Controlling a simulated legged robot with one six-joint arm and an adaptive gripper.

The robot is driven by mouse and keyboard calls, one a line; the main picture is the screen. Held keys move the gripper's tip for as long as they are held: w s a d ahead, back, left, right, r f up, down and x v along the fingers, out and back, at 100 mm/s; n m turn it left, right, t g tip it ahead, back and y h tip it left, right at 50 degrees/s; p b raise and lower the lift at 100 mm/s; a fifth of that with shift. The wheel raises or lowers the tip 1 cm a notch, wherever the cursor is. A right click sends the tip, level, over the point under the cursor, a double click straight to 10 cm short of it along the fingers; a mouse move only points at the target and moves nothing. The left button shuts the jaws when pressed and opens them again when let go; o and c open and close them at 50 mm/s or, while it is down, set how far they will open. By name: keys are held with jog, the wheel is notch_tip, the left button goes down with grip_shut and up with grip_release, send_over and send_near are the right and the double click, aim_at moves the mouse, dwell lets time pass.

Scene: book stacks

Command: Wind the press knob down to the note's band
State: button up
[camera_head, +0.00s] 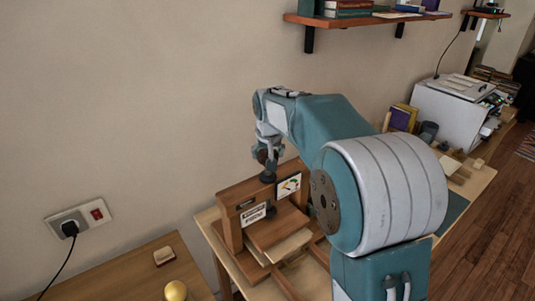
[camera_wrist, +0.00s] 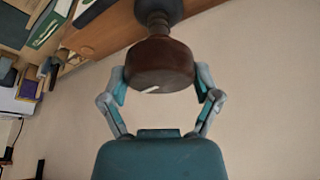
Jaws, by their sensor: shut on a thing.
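The wooden press (camera_head: 229,222) stands on the table below my arm, with a flat board (camera_head: 276,229) under its crossbeam. Its round brown knob (camera_wrist: 160,62) sits on a dark screw stem and carries a white mark on its face. In the wrist view my gripper (camera_wrist: 160,84) has one finger on each side of the knob, shut on it. In the head view my gripper (camera_head: 268,152) is above the crossbeam and partly covers the knob. A card with coloured patches (camera_head: 289,186) and a white label (camera_head: 253,215) are on the press front; their writing is too small to read.
A wall socket with a black plug (camera_head: 69,228) is at the left. A side table (camera_head: 140,281) holds a yellow ball (camera_head: 175,291) and a small block (camera_head: 164,256). A white machine (camera_head: 446,108) and books (camera_head: 402,118) stand at the right. A shelf (camera_head: 365,19) hangs above.

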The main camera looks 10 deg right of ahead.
jog(key=shift+w+r, duration=0.1)
jog(key=shift+r, duration=0.2)
jog(key=o, duration=0.9)
jog(key=shift+o, duration=0.2)
jog(key=shift+f, duration=0.1)
jog(key=shift+a, duration=0.1)
jog(key=v, duration=1.2)
jog(key=shift+f, duration=0.1)
